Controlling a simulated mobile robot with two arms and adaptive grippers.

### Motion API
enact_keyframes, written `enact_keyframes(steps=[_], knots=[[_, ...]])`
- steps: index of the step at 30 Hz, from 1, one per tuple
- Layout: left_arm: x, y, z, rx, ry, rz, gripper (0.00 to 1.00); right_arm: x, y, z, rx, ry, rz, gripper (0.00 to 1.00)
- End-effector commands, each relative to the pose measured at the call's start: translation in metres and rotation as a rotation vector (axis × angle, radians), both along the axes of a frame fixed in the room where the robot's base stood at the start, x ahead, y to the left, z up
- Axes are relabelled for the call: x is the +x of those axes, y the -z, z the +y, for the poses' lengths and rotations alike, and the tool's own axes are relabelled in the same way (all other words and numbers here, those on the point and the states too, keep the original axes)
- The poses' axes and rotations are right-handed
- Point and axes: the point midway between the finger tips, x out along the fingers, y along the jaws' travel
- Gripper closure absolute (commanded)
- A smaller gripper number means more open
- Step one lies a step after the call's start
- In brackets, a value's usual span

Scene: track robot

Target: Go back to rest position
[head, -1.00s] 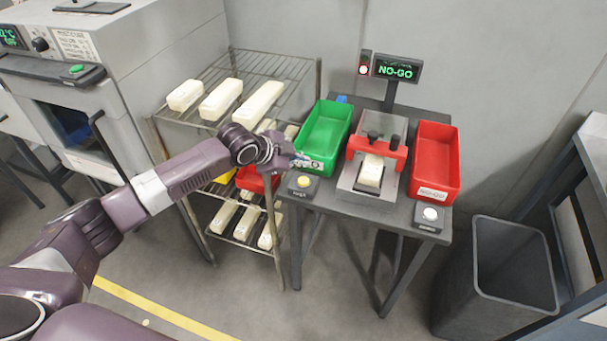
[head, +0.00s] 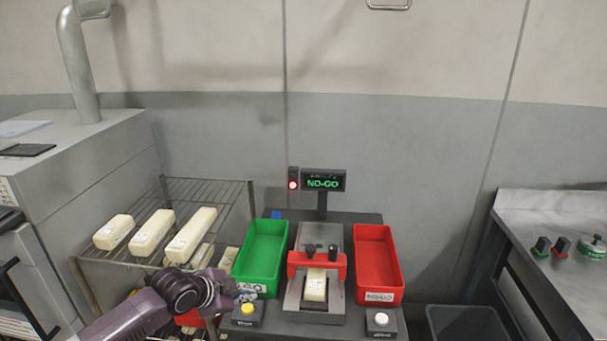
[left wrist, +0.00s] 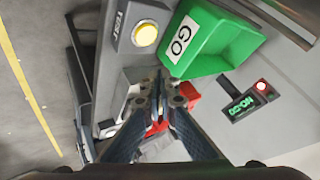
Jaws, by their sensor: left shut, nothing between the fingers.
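My left gripper (head: 243,297) is at the front left of the test table, just left of the yellow button box (head: 247,313) and in front of the green GO bin (head: 262,253). In the left wrist view its fingers (left wrist: 160,85) are together with nothing between them. The yellow TEST button (left wrist: 145,35) and the green bin (left wrist: 215,42) show beyond the fingertips. A pale block (head: 315,287) sits in the gauge with the red clamp (head: 318,262). My right gripper is not in view.
The red NO-GO bin (head: 378,262) is right of the gauge. The display (head: 323,181) reads NO-GO beside a red light. A wire rack (head: 222,190) holds several pale blocks at left. A grey waste bin (head: 465,322) and a workbench (head: 560,215) are at right.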

Motion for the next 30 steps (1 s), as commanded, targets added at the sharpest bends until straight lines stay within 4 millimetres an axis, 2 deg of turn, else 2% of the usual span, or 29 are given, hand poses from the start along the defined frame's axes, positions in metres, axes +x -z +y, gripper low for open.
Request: enact_keyframes(steps=[1,6,9,12,16,21,30], knots=[[-0.019,0.014,-0.019,-0.017,0.011,0.031,1.0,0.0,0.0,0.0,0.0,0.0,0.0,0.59],[-0.093,0.049,-0.074,-0.089,-0.012,0.141,1.0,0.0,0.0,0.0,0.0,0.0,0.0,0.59],[-0.137,0.06,-0.092,-0.134,-0.07,0.202,1.0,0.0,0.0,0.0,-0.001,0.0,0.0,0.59],[-0.178,0.067,-0.098,-0.174,-0.159,0.262,1.0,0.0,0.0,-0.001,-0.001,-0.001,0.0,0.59],[-0.229,0.073,-0.087,-0.216,-0.32,0.34,1.0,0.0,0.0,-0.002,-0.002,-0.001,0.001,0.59],[-0.284,0.077,-0.056,-0.237,-0.54,0.424,1.0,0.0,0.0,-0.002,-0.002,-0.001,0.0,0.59],[-0.355,0.077,-0.005,-0.226,-0.834,0.512,1.0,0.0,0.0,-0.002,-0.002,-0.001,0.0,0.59]])
